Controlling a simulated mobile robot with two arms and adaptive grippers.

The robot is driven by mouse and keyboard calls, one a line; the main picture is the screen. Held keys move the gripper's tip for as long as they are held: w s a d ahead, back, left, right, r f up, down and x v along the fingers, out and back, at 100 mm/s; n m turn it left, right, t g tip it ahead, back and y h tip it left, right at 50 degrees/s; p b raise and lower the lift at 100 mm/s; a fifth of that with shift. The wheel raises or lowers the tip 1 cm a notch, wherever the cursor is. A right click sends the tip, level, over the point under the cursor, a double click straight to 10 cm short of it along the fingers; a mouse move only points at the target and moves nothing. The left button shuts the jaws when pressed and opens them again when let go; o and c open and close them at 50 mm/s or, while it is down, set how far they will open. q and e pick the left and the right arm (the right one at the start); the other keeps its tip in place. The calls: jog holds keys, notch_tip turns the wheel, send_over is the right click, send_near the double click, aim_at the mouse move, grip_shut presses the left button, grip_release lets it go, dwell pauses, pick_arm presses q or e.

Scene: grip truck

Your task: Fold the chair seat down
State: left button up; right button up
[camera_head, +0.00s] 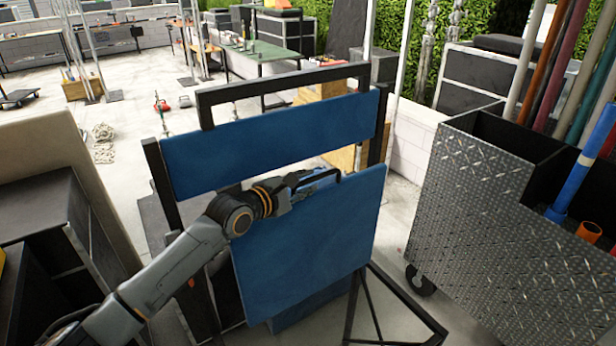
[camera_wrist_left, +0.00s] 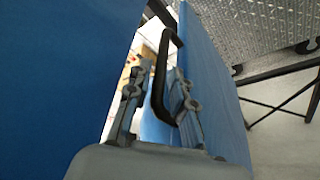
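The folding chair has a blue backrest (camera_head: 275,135) in a black frame (camera_head: 285,82). Its blue seat panel (camera_head: 310,240) stands raised and steeply tilted below the backrest; it also shows in the left wrist view (camera_wrist_left: 210,75). A black handle (camera_wrist_left: 160,80) sits at the seat panel's upper edge. My left gripper (camera_head: 312,181) is at that edge, between backrest and seat. In the left wrist view its fingers (camera_wrist_left: 158,88) are apart, with the handle between them and a gap on the left side. My right gripper is not in view.
A metal tread-plate cart (camera_head: 480,220) with pipes stands close on the right. A dark cabinet (camera_head: 40,220) stands on the left. The chair's black leg frame (camera_head: 375,300) reaches forward at lower right. Open floor (camera_head: 130,70) lies behind the chair.

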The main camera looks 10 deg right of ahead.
pick_arm(q)
jog(key=shift+w+d+f, duration=0.15)
jog(key=shift+w+d, duration=0.3)
jog(key=shift+d, duration=0.05)
grip_shut()
